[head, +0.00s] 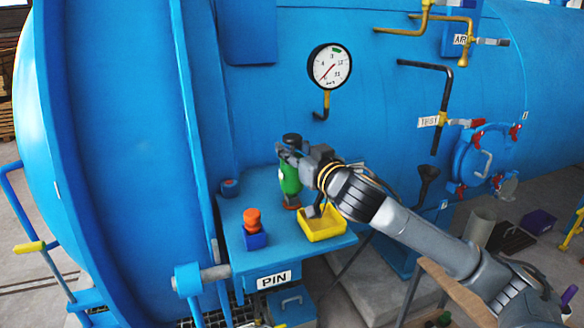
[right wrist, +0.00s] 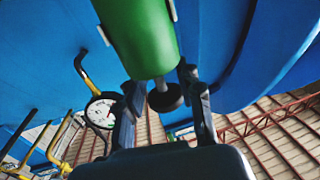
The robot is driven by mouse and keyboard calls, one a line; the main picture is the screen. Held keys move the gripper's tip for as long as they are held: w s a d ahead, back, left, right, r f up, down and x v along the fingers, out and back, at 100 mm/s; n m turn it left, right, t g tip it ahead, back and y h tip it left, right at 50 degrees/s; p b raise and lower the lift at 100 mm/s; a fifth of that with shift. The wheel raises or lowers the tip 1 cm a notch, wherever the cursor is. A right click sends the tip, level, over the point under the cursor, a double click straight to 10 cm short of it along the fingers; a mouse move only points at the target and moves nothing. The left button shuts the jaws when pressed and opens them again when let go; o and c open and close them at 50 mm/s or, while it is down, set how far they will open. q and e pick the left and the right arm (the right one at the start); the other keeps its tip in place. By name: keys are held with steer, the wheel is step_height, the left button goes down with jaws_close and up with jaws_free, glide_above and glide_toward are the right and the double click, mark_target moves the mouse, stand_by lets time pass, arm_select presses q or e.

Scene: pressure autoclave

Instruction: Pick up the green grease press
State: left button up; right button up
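The green grease press (head: 289,178) stands upright on the blue shelf (head: 256,262), with a dark cap (head: 292,138) on top. My right gripper (head: 290,155) is at its upper body, coming from the right. In the right wrist view, the press (right wrist: 142,35) lies between the two fingers of my right gripper (right wrist: 138,25). A pad shows close along each side of the green body. I cannot tell whether both pads press on it. Part of the fingers is hidden behind the press. My left gripper is not in view.
A yellow tray (head: 336,228) stands right of the press, below my right arm. An orange-topped blue item (head: 254,238) and a small blue round piece (head: 230,187) are at left. The autoclave wall, with a gauge (head: 330,66), rises close behind.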

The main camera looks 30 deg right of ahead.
steer(key=shift+w, duration=0.3)
jaws_close()
